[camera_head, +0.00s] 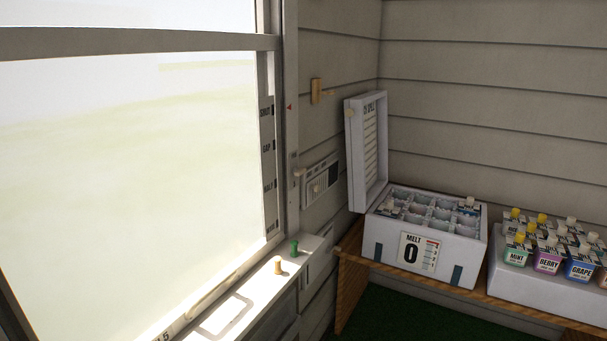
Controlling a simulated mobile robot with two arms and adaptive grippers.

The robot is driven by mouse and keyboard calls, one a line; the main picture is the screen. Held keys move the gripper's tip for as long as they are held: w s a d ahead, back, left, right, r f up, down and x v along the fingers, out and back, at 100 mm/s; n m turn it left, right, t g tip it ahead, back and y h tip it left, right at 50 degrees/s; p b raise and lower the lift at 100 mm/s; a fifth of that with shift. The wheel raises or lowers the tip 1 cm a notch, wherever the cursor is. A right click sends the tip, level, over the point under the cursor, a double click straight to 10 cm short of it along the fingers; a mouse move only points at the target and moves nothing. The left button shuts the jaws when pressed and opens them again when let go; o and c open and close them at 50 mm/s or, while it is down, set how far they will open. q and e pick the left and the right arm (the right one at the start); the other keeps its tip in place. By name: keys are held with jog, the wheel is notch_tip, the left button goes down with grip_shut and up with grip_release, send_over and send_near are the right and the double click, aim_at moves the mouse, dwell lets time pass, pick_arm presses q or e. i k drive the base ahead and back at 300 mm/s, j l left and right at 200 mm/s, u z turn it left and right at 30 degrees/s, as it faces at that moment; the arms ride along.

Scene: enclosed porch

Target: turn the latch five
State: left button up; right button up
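I cannot tell for certain which fitting is the latch. A small brass fitting with a short arm (317,91) is on the siding wall right of the window. A pale lever (300,172) sticks out from the window frame lower down. A flat handle (228,315) lies along the sill, with a partly cut-off black marking near the bottom edge. A tall window (140,190) fills the left side, with black labels up its right side; the lettering is too small to read surely. Neither of my grippers is in view.
A green peg (294,247) and a tan peg (279,265) stand on the white ledge. An open white compartment box (464,270), marked MELT 0, sits on a wooden bench (350,258). A white tray (535,290) of colored bottles is right of it. A panel (320,179) is on the wall.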

aim_at(297, 172)
jog(key=i+l+u, duration=0.1)
jog(key=i+l, duration=0.15)
jog(key=i+l+u, duration=0.1)
jog(key=l, duration=0.25)
jog(key=i+l+u, duration=0.1)
jog(key=i+l, duration=0.2)
jog(key=i+l+u, duration=0.1)
jog(key=l, duration=0.3)
jog(key=i+l+u, duration=0.1)
jog(key=i+l, duration=0.2)
jog(key=i+l+u, duration=0.1)
jog(key=l, duration=0.3)
